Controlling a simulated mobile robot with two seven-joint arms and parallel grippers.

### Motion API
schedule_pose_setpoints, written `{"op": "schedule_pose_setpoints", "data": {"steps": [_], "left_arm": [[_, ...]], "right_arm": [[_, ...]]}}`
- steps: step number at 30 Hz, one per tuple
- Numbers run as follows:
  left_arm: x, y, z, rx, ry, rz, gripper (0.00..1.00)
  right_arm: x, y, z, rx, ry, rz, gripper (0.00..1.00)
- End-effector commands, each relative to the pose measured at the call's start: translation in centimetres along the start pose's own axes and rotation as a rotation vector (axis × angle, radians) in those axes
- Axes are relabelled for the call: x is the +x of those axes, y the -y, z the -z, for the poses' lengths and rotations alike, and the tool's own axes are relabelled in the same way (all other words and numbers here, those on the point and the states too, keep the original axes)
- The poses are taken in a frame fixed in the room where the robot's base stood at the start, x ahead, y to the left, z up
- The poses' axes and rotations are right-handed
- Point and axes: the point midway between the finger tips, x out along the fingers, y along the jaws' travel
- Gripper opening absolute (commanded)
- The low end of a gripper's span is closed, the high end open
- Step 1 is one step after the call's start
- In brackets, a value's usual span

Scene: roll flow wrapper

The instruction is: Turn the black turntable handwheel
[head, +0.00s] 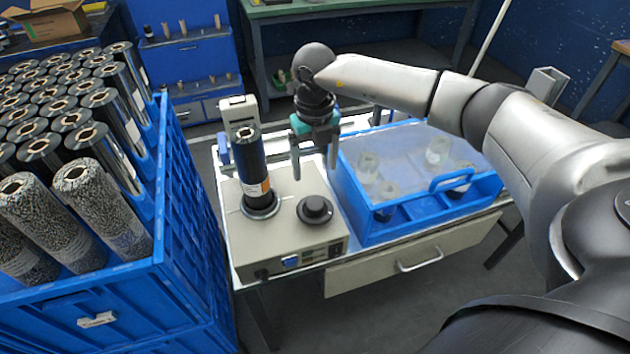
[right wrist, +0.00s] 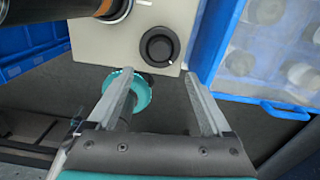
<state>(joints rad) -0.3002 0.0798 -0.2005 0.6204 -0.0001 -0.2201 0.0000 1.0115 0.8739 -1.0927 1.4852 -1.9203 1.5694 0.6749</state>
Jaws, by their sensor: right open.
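The black handwheel (head: 314,209) is a round knob on top of the beige wrapper machine (head: 290,235), at its right front. It also shows in the right wrist view (right wrist: 159,47), near the machine's edge. My right gripper (head: 315,172) is open and empty, with its fingers pointing down above and behind the handwheel. In the right wrist view the two fingertips (right wrist: 157,78) are spread, and the handwheel appears beyond the gap between them. The fingers look apart from the handwheel. A dark blue roll (head: 251,160) stands upright on the machine, left of the handwheel. My left gripper is not seen.
A blue bin (head: 365,232) with a clear lid and jars stands close to the right of the machine. A large blue crate (head: 190,225) of several upright rolls stands at the left. A drawer (head: 400,263) is under the table front.

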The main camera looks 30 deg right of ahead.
Motion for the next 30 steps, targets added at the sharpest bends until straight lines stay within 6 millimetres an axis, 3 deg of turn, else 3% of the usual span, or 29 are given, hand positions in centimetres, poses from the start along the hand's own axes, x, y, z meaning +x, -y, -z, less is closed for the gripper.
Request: {"op": "schedule_pose_setpoints", "data": {"steps": [3,9,30], "left_arm": [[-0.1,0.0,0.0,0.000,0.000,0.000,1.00],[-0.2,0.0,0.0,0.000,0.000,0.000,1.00],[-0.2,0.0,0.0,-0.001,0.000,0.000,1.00]], "right_arm": [[-2.1,0.0,-0.1,0.000,0.002,-0.001,0.84],[-3.5,0.0,0.0,0.000,0.000,0.000,0.84],[-3.6,0.0,0.0,0.000,-0.001,0.000,0.84]]}}
